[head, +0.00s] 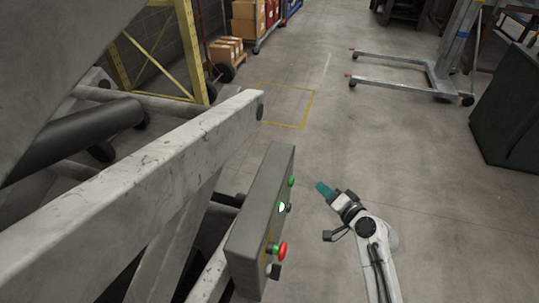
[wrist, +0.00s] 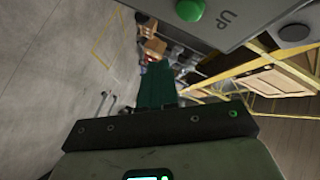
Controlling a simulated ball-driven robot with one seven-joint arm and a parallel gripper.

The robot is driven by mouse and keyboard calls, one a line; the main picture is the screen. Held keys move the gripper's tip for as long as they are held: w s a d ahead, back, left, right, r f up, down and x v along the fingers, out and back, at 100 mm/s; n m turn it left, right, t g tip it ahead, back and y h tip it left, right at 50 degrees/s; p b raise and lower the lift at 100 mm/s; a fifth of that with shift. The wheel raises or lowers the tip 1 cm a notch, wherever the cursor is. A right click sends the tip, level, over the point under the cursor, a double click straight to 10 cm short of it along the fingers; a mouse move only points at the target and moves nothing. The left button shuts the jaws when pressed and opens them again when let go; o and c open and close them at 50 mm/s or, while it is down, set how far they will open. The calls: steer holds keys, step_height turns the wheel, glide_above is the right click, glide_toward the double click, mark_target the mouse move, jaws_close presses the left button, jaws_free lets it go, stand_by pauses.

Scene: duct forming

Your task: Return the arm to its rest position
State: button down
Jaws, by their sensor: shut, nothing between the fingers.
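My gripper (head: 325,190) has teal fingers and is shut with nothing between them. In the head view it is at lower centre, over the floor, just right of a grey control box (head: 262,215) and apart from it. The box carries green buttons, one of them lit, a red button and a dark knob. In the wrist view the teal fingers (wrist: 157,85) point up the picture, and the box edge (wrist: 250,22) with a green button and the word "UP" shows at the top right.
A large scuffed metal frame (head: 130,180) fills the left of the head view beside the box. A wheeled lift stand (head: 435,75) and a dark green bin (head: 510,110) are at the right. Boxes (head: 227,50) stand at the back. The floor (head: 400,140) right of the gripper is clear.

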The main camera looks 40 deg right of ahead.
steer(key=s+a+f+n+g+y+p, duration=0.1)
steer(key=s+a+n+g+y, duration=0.2)
steer(key=a, duration=0.4)
steer(key=s+a+f+n+g+y+p, duration=0.1)
steer(key=s+a+f+n+g, duration=0.1)
steer(key=s+a+n+g, duration=0.4)
steer(key=s+a+r+n+g+h, duration=0.1)
steer(key=s+g, duration=0.1)
steer(key=s, duration=0.5)
steer(key=s+a+r+n+g+h+p, duration=0.1)
steer(key=s+r+n+g, duration=0.1)
steer(key=s, duration=0.6)
steer(key=shift+s+a+g+h, duration=0.15)
steer(key=shift+a+g+h, duration=0.15)
steer(key=shift+g, duration=0.4)
steer(key=shift+n, duration=0.3)
